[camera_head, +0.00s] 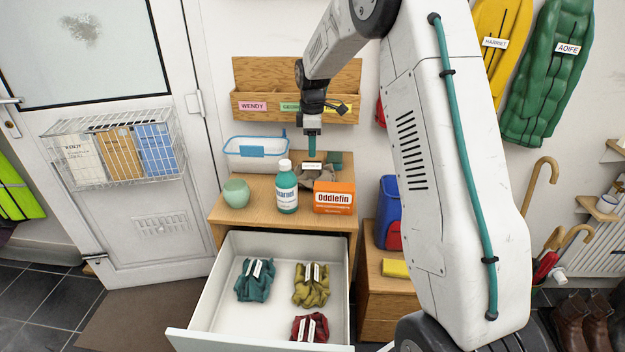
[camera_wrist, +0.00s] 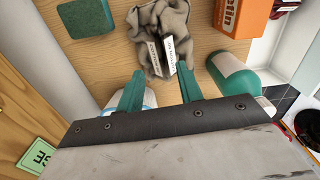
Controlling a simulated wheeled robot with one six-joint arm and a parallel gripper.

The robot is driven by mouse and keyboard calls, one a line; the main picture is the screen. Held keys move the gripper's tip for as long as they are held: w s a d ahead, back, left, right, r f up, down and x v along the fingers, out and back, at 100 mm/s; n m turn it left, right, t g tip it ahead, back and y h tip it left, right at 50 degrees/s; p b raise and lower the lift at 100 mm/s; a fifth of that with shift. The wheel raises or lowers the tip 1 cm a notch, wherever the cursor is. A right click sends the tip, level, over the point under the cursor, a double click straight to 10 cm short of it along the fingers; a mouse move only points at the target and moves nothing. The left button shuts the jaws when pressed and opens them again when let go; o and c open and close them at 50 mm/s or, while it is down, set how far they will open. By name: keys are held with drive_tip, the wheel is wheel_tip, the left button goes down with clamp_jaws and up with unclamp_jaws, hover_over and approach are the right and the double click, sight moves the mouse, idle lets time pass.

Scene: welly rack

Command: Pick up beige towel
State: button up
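The beige towel (camera_wrist: 165,22) is a crumpled grey-beige cloth with white labels, lying on the wooden cabinet top in the wrist view. In the head view the towel (camera_head: 321,181) shows only partly, behind the orange box. In the head view my gripper (camera_head: 312,153) points down above the cabinet top, over the towel. I cannot tell the exact gap between fingertips and towel.
An orange Oddlefin box (camera_head: 334,198), teal bottle (camera_head: 287,190), green pot (camera_head: 236,193), white tub (camera_head: 252,157) and green block (camera_wrist: 87,18) crowd the cabinet top. The open drawer (camera_head: 225,317) below holds teal, olive and red cloths. A wooden wall rack (camera_head: 296,75) stands behind.

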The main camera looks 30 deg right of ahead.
sight(313, 162)
drive_tip(key=f, duration=0.6)
drive_tip(key=shift+s+a, duration=0.1)
drive_tip(key=shift+s, duration=0.1)
clamp_jaws()
